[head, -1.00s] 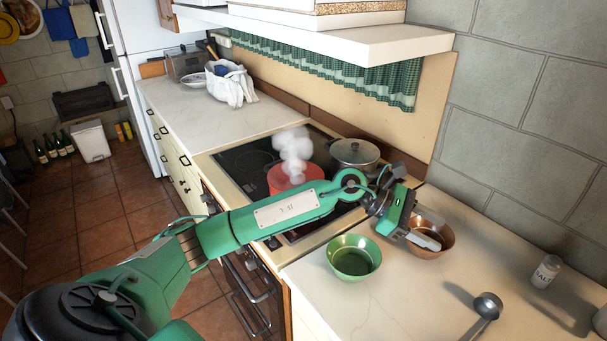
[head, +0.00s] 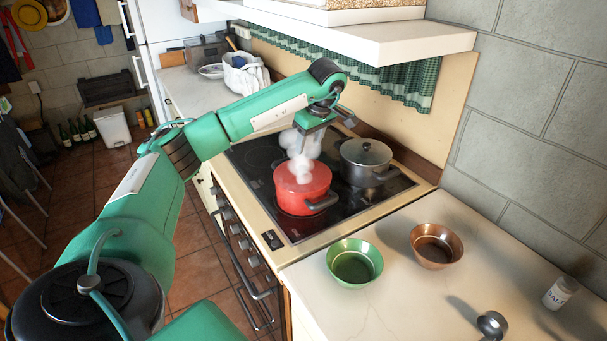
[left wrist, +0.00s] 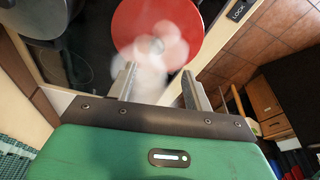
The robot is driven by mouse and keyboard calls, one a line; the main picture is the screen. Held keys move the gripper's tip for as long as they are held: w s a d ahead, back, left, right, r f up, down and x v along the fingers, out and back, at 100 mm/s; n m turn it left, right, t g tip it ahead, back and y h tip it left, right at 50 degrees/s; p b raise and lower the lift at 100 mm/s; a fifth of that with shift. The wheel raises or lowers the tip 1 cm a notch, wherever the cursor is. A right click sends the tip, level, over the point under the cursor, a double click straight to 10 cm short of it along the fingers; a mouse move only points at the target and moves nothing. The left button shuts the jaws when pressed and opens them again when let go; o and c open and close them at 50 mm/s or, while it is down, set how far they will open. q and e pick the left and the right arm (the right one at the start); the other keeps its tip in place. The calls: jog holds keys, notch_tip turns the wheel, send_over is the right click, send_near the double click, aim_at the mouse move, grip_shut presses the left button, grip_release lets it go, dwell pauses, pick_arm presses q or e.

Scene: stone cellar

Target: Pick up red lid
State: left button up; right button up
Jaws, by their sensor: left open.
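The red lid (head: 316,181) lies on top of the red pot (head: 290,203) on the stove, with white steam over its middle. In the left wrist view the lid (left wrist: 197,25) is a red disc with a pale knob, partly blurred by the steam. My left gripper (head: 300,143) hangs above the pot, apart from the lid, its fingertips partly veiled by steam. In the left wrist view the left gripper (left wrist: 158,80) is open and empty, with the knob just beyond the gap between its fingers. My right gripper is not in view.
A grey pot (head: 366,165) with a lid stands behind and right of the red pot on the black hob. A green bowl (head: 354,264), a copper bowl (head: 436,246), a ladle (head: 492,325) and a salt jar (head: 560,294) stand on the right counter. A shelf (head: 370,40) overhangs the stove.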

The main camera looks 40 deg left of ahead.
pick_arm(q)
send_over(302, 166)
jog(key=d, duration=0.3)
jog(key=f, duration=0.2)
jog(key=s+f, duration=0.1)
jog(key=f, duration=0.1)
jog(key=shift+a+f+p, duration=0.2)
jog(key=shift+p, duration=0.15)
jog(key=shift+a+f, duration=0.1)
jog(key=shift+f, duration=0.1)
jog(key=x, duration=0.1)
jog(key=p+x, duration=0.1)
jog(key=x, duration=0.1)
jog(key=p+x, duration=0.1)
jog(key=shift+w+a+f, duration=0.25)
jog(key=shift+w+f, duration=0.05)
jog(key=shift+f, duration=0.05)
grip_shut()
jog(key=shift+r, duration=0.1)
jog(key=shift+r, duration=0.5)
notch_tip(302, 166, up, 19)
jog(key=b, duration=0.2)
jog(key=shift+b, duration=0.3)
